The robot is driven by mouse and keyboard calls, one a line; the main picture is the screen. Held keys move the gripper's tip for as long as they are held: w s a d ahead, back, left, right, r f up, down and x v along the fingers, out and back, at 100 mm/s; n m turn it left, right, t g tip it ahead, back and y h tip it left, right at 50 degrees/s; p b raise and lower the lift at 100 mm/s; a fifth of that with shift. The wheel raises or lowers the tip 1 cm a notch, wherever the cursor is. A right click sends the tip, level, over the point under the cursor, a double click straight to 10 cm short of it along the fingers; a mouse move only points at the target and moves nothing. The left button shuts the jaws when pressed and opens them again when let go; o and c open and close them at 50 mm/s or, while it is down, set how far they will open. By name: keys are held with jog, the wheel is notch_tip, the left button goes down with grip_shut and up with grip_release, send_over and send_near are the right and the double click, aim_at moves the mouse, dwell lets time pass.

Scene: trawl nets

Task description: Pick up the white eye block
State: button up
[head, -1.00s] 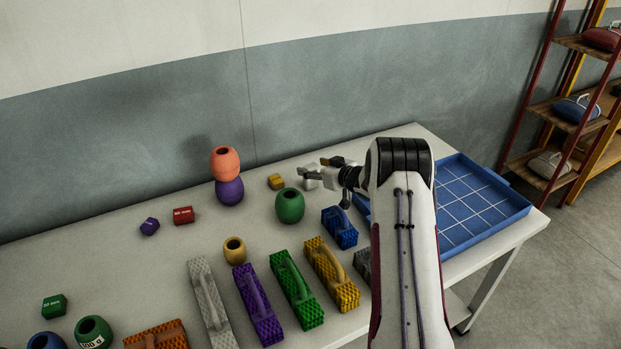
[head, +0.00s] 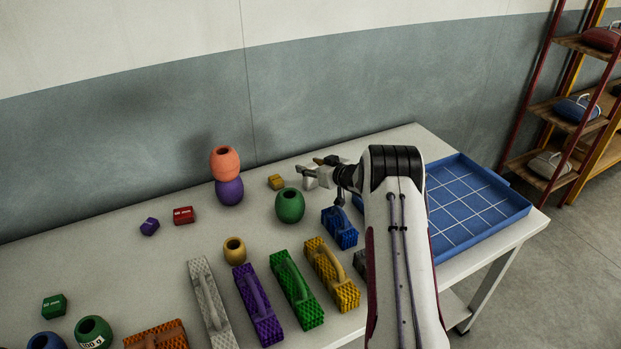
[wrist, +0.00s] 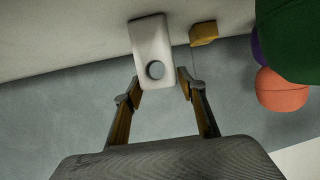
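The white eye block (wrist: 152,38) is a pale rounded block with a round hole near its lower end, seen in the wrist view. It stands just beyond and partly between the fingertips of my gripper (wrist: 159,78). The two fingers are spread apart, with a gap on each side of the block. In the head view my gripper (head: 313,166) is low over the back of the table, and the white block (head: 310,182) shows small beside the fingers, partly hidden.
A yellow block (head: 276,182) and a green float (head: 290,205) are close to my gripper. An orange float (head: 224,162) sits on a purple one (head: 229,192). Several handled mesh blocks stand in front. A blue gridded tray (head: 508,212) is at the right.

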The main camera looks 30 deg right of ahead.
jog(key=c, duration=0.6)
jog(key=shift+c, duration=0.2)
jog(key=shift+r, duration=0.15)
jog(key=shift+r, duration=4.85)
